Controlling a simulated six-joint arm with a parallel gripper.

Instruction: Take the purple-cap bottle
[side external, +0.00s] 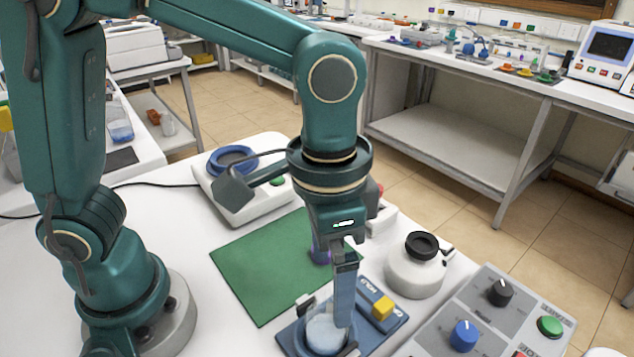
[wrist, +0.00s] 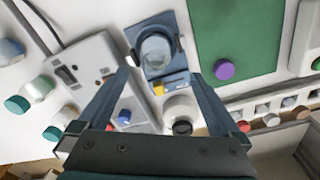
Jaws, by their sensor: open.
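The purple-cap bottle shows in the wrist view as a round purple cap (wrist: 224,69) seen from above, by the edge of the green mat (wrist: 235,30). In the side view a purple part (side external: 320,254) shows at the mat's right side, partly hidden behind my gripper (side external: 343,322). My gripper is open, pointing down over the blue holder (side external: 290,338), which bears a clear round vessel (side external: 325,333). In the wrist view the vessel (wrist: 157,50) appears between and beyond my fingertips (wrist: 162,75), and the purple cap lies right of them. Nothing is held.
A white jar with a black lid (side external: 415,267) stands right of the holder, near a grey control panel (side external: 490,315). A white device with a blue ring (side external: 232,160) stands behind the mat. Teal-capped bottles (wrist: 17,104) show at the wrist view's left. Most of the mat is clear.

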